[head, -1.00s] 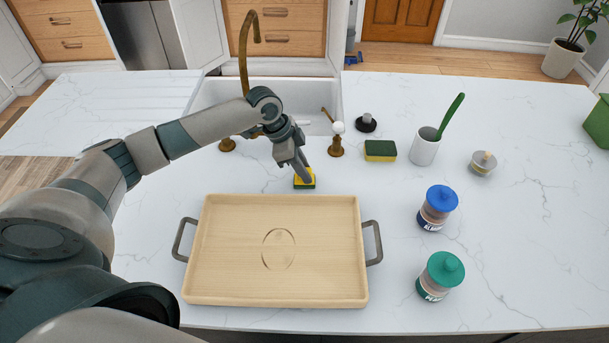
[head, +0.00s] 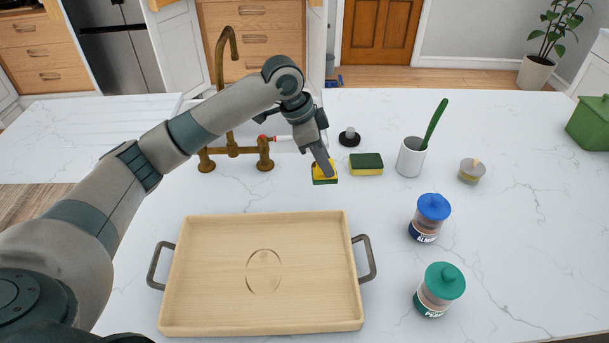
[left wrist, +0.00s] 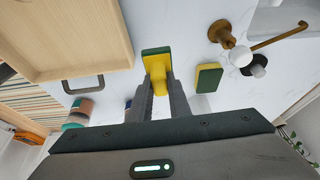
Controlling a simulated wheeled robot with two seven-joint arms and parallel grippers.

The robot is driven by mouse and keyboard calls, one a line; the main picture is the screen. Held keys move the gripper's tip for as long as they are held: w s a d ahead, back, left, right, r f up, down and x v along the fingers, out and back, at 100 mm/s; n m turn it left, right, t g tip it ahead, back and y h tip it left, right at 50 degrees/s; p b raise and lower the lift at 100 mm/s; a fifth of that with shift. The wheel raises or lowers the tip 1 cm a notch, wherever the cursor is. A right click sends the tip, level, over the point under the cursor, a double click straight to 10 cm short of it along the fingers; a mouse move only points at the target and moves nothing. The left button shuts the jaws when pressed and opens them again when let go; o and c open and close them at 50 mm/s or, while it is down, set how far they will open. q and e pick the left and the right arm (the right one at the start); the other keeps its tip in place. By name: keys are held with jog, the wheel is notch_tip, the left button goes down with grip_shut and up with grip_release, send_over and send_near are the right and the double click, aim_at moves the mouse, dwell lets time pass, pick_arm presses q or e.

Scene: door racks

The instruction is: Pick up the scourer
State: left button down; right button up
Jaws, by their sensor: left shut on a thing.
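My left gripper (head: 326,166) is shut on a yellow and green scourer (head: 324,179), close to a second scourer on the counter. The held scourer also shows between the fingers in the left wrist view (left wrist: 156,62), its yellow part toward the fingers. The second scourer (head: 366,164), green on top and yellow below, lies on the counter just right of the held one; it shows in the left wrist view too (left wrist: 208,78). The fingers hide part of the held scourer. My right gripper is not in view.
A wooden tray (head: 200,285) with metal handles lies in front. A white cup (head: 410,158) with a green-handled tool, a small grey pot (head: 472,170), a blue-lidded jar (head: 430,216) and a green-lidded jar (head: 440,288) stand right. A brass tap (head: 222,85) stands behind.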

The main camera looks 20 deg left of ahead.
pick_arm(q)
jog(key=shift+w+d+r+b, duration=0.2)
jog(key=shift+d+r, duration=0.2)
jog(key=shift+d, duration=0.25)
jog(key=shift+w+d+r+b, duration=0.1)
jog(key=shift+w+d+r, duration=0.1)
jog(key=shift+d+r, duration=0.3)
jog(key=shift+d, duration=0.1)
jog(key=c, duration=2.4)
grip_release()
jog(key=shift+f, duration=0.1)
jog(key=shift+c, duration=0.2)
grip_shut()
jog(key=shift+s, duration=0.15)
jog(key=shift+s+f+n+t+b, duration=0.2)
jog(key=shift+s+n, duration=0.15)
jog(key=shift+n, duration=0.15)
jog(key=shift+s+f+n+t+b, duration=0.1)
jog(key=shift+s+n+t+b, duration=0.1)
jog(key=shift+s+n, duration=0.25)
jog(key=s+a+f+n+t+y+b, duration=0.1)
jog(key=s+a+f+n+y+b, duration=0.1)
jog(key=s+n, duration=0.6)
jog(key=shift+n+t+y+b, duration=0.45)
jog(key=shift+n+y, duration=0.45)
jog(key=shift+n, duration=0.35)
